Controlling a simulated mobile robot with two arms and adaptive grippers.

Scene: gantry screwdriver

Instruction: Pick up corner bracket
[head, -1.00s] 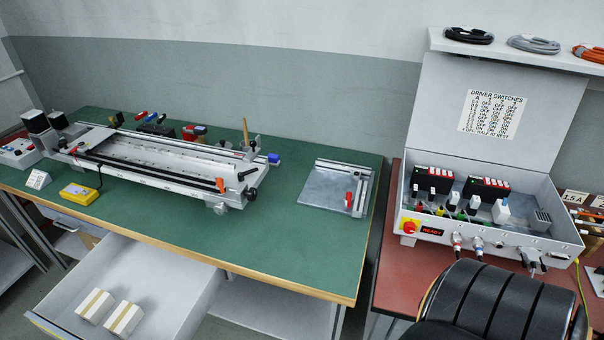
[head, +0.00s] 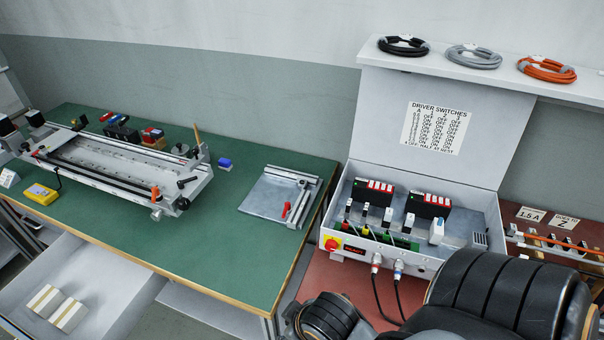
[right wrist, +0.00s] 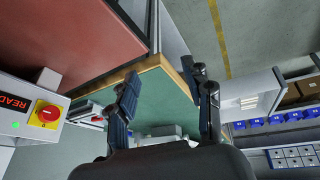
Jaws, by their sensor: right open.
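I cannot make out a corner bracket for certain in either view. A flat grey metal plate (head: 268,196) with raised rails along two sides and a red handle (head: 286,210) lies on the green bench. My right gripper (right wrist: 165,80) shows in the right wrist view, with its two dark fingers apart and nothing between them. The corner of the green bench (right wrist: 160,95) shows beyond the fingers. My left gripper is in neither view.
A long gantry frame (head: 110,165) stands on the bench, with a yellow box (head: 40,194) before it. An open drawer (head: 110,290) holds two boxes. The open control box (head: 345,205) stands on the red table (head: 335,280).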

